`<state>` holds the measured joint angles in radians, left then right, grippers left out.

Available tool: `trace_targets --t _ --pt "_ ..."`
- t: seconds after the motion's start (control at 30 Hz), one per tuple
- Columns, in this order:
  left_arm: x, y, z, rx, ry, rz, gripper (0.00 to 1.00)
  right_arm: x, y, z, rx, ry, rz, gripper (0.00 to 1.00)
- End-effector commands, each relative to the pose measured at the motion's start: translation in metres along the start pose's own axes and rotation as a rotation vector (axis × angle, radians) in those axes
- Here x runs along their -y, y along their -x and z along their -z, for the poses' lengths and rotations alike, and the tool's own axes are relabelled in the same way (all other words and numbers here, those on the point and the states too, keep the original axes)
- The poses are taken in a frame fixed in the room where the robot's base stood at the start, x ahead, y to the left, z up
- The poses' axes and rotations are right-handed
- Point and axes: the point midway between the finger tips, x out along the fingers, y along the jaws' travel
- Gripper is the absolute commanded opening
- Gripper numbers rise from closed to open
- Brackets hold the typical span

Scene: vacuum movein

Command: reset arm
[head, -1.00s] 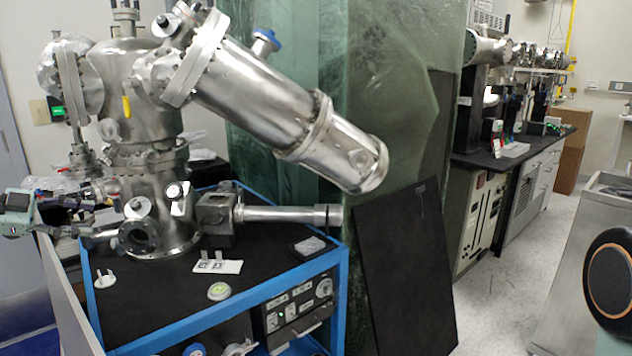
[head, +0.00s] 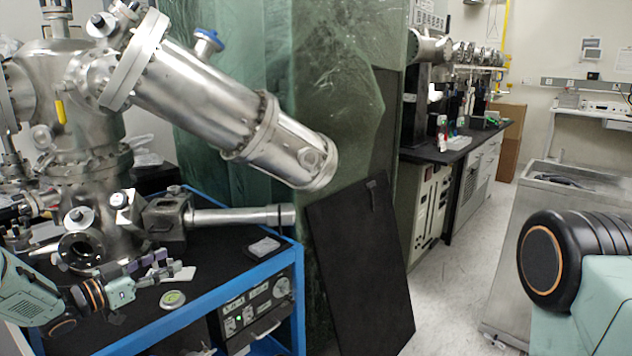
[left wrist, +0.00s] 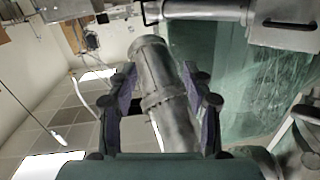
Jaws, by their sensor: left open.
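My left gripper (head: 165,265) is at the lower left of the head view, in front of the steel vacuum chamber (head: 90,165) and over the black-topped cart. Its purple-grey fingers are apart with nothing held between them. In the left wrist view the two fingers of the left gripper (left wrist: 164,82) stand wide apart. A steel tube (left wrist: 160,85) shows beyond the gap between them. My right arm's teal and black links are at the lower right of the head view, but its gripper is not seen.
The blue-framed cart (head: 255,275) bears the chamber, a round green-faced disc (head: 172,299) and a small clear box (head: 263,246). A black panel (head: 360,265) leans beside the cart. A metal cabinet (head: 510,235) stands near my right arm. Floor (head: 450,300) is clear between panel and cabinet.

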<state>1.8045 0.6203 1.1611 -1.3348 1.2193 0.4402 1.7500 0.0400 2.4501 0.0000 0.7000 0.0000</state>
Motion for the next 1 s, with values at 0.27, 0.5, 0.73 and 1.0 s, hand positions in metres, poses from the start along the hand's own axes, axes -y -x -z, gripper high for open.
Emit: trace_targets --t 0.27,0.5,0.73,1.0 --pt "-0.128 -0.010 -0.109 0.286 0.320 0.146 0.50 0.000 0.000 0.000 0.000 0.000 0.000 0.40" --pt "-0.245 0.057 -0.188 0.665 0.496 0.249 0.50 0.000 0.000 0.000 0.000 0.000 0.000 0.40" --pt "-0.342 0.166 -0.221 1.061 0.572 0.319 0.50 0.000 0.000 0.000 0.000 0.000 0.000 0.40" --pt "-0.408 0.286 -0.211 1.429 0.578 0.378 0.50 0.000 0.000 0.000 0.000 0.000 0.000 0.40"
